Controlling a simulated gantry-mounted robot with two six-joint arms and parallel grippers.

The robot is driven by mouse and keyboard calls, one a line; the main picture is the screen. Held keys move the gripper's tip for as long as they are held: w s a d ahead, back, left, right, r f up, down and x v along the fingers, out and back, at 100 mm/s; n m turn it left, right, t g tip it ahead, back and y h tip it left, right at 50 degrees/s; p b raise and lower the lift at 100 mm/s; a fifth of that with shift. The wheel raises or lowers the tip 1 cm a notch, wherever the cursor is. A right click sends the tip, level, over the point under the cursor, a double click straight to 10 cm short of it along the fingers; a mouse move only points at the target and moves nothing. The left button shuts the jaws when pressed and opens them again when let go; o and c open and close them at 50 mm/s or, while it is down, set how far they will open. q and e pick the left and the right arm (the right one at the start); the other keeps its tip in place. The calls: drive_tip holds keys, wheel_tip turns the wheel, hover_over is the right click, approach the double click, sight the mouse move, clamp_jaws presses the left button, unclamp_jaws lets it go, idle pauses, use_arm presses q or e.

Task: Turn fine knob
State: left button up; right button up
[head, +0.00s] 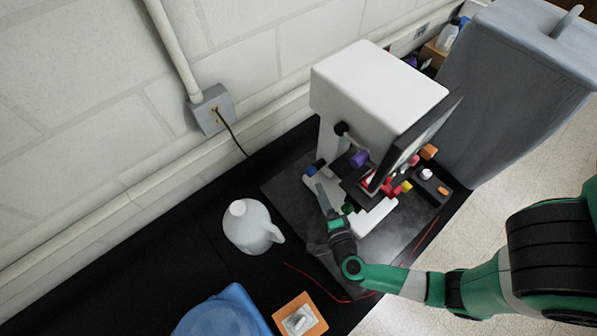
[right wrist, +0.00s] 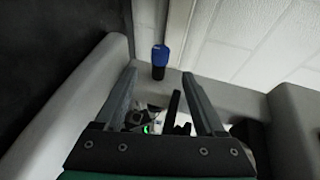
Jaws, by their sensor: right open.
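A white microscope-like machine (head: 365,95) with a dark screen stands on the black bench. A small blue knob (head: 310,171) sits at its lower left side. In the right wrist view the blue knob (right wrist: 160,54) has a black base and stands out from a grey surface. My right gripper (head: 322,190) is open, just in front of the machine's lower left side. In the right wrist view its fingertips (right wrist: 159,72) are spread, with the blue knob just beyond the gap, apparently untouched. Which knob is the fine one cannot be told. My left gripper is not in view.
A purple knob (head: 359,159) and several coloured parts crowd under the screen. A white jug (head: 250,227) stands left of my right gripper. A blue container (head: 220,314) and orange tray (head: 299,316) are at the front. A grey bin (head: 505,95) stands right.

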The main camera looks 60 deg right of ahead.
sight(310, 171)
drive_tip(key=b+x, duration=0.1)
drive_tip(key=x, duration=1)
drive_tip(key=shift+d, duration=0.15)
drive_tip(key=shift+b, duration=0.3)
clamp_jaws()
